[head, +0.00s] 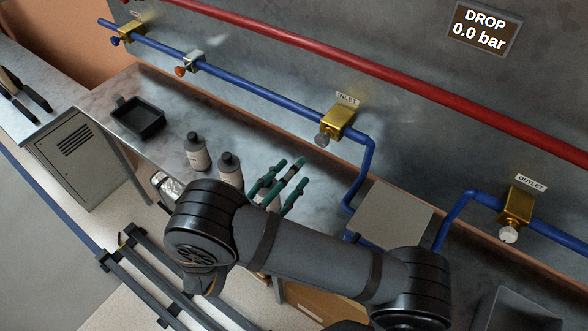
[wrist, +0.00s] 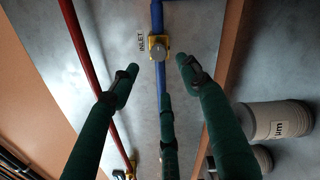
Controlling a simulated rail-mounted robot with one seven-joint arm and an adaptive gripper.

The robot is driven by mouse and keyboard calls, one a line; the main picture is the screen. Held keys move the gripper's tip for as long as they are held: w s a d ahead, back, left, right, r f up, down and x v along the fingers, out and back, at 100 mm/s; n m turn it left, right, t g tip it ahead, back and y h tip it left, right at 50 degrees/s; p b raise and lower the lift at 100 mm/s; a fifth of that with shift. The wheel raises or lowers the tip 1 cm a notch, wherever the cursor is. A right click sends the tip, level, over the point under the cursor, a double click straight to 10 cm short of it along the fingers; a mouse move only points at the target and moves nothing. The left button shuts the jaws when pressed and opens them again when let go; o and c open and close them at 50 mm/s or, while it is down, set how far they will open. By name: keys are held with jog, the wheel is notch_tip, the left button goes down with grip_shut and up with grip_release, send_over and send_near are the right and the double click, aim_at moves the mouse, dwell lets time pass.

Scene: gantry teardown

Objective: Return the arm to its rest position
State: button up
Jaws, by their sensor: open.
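My gripper (head: 292,172) has green fingers, which are spread open with nothing between them. It is above the metal bench, to the left of and below the brass inlet valve (head: 340,120) in the head view. In the wrist view my gripper (wrist: 158,76) points toward the wall, and the inlet valve (wrist: 158,49) with its grey knob shows beyond the fingertips, apart from them. My dark arm crosses the lower middle of the head view and hides part of the bench.
Two grey bottles (head: 197,152) stand on the bench left of my gripper, near a black tray (head: 138,118). Blue pipe (head: 260,93) and red pipe (head: 345,68) run along the wall. A brass outlet valve (head: 516,205) is at right. The display (head: 484,29) reads "DROP 0.0 bar".

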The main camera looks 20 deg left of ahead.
aim_at(319, 143)
jog(key=x, duration=1.2)
jog(key=shift+w+r, duration=0.1)
